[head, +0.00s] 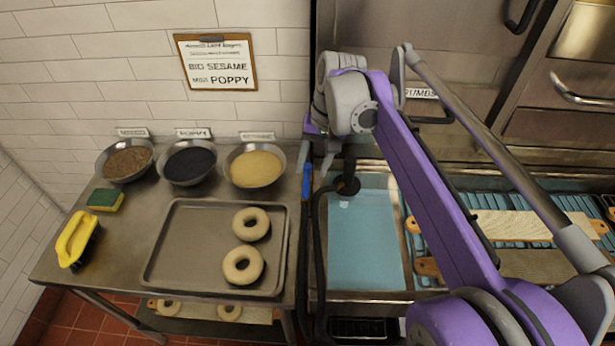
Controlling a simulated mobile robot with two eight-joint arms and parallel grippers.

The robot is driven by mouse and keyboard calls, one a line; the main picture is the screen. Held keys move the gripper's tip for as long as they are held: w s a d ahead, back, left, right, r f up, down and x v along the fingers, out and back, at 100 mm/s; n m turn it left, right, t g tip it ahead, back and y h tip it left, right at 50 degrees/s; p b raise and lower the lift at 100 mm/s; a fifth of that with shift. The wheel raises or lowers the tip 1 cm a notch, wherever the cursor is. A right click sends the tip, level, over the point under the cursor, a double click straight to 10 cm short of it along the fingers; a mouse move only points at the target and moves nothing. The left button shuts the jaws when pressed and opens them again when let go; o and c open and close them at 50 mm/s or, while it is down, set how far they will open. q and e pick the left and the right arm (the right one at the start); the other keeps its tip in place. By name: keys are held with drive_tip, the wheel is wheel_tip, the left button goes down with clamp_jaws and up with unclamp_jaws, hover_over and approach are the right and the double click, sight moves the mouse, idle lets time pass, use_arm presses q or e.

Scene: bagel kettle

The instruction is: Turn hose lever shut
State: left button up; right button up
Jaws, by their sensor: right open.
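A slim blue lever (306,182) stands at the left edge of the kettle, close to a black hose (320,245) that hangs down there. My right gripper (318,155) is open, pointing down just above the blue lever. Its fingers look empty. The arm and wrist hide the area behind, and I cannot tell whether a finger touches the lever. My left gripper is out of view.
Left of the kettle, a steel table holds a tray (190,287) with two bagels, bowls of toppings (254,184), a sponge (105,200) and a yellow-handled brush (76,240). Wooden boards (505,225) lie at right. An order clipboard (216,62) hangs on the wall.

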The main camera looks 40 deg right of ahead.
sight(306, 183)
drive_tip(key=f, duration=0.3)
drive_tip(key=w+f, duration=0.1)
drive_tip(key=f, duration=0.1)
drive_tip(key=shift+a, duration=0.35)
clamp_jaws()
idle(1.1)
